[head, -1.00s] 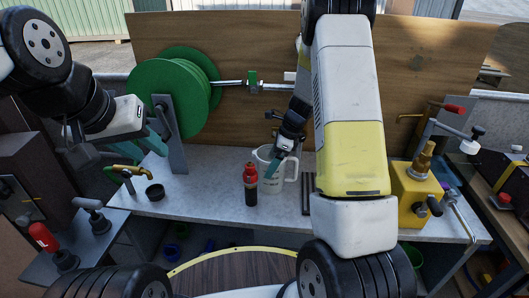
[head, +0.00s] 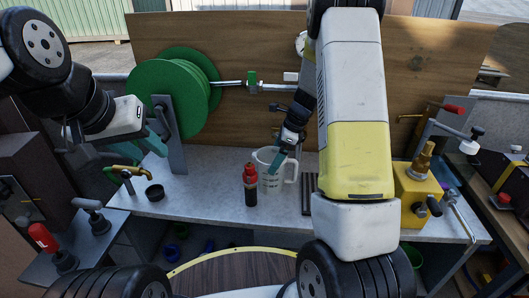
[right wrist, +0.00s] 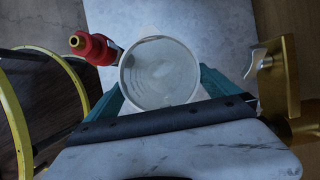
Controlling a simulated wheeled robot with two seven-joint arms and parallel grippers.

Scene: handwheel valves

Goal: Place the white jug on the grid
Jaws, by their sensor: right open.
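The white jug (head: 270,183) stands upright on the grey bench, with its handle to the right in the head view. In the right wrist view I look down into the open jug (right wrist: 160,70). My right gripper (head: 278,160) is open at the jug; in the wrist view its teal fingers (right wrist: 163,92) lie on either side of it, and contact cannot be told. A dark slatted piece (head: 308,192), perhaps the grid, lies right of the jug, partly hidden by my right arm. My left gripper (head: 143,146) is open and empty near the green reel.
A red-capped dark bottle (head: 250,185) stands close left of the jug. A yellow valve block (head: 415,195) is on the right. Bare bench lies left of the bottle.

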